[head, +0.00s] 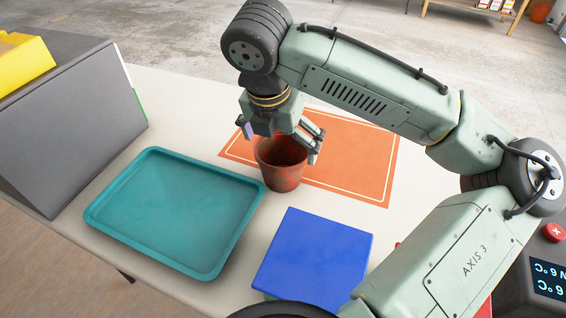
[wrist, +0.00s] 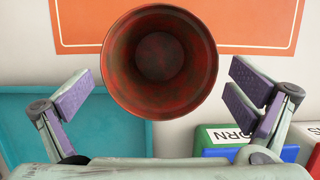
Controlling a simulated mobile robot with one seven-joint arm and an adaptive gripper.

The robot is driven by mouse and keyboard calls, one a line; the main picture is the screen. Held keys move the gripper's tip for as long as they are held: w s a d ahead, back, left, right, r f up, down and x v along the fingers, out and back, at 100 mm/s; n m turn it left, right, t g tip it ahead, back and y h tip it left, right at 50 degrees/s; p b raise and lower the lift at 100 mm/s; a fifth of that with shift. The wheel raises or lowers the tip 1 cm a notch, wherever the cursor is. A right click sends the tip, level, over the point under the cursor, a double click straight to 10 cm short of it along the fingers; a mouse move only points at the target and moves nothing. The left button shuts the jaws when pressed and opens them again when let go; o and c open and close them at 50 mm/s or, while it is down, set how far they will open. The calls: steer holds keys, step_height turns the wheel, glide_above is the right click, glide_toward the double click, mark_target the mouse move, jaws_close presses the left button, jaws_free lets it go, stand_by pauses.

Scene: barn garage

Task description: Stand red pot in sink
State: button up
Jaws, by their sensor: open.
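The red pot (head: 281,166) stands upright on the pale table, at the left edge of an orange mat. In the wrist view the pot (wrist: 160,62) shows from above, its open mouth facing the camera and empty. My gripper (head: 284,143) is open just above the pot, pointing down, with its fingers spread at either side of the rim. In the wrist view a gap shows between the pot and each finger, and nothing is held. No sink can be made out in either view.
A teal tray (head: 175,212) lies empty to the left, with a grey panel (head: 70,130) beyond it. A blue-topped box (head: 315,252) sits in front of the pot. The orange mat (head: 350,165) is otherwise bare. A dark device with a display (head: 550,290) is at far right.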

mark_target(283, 157)
steer(key=x, duration=0.5)
steer(key=shift+w+f, duration=0.1)
steer(key=shift+f, duration=0.3)
steer(key=c, duration=0.7)
steer(key=shift+r, duration=0.1)
steer(key=shift+c, duration=0.7)
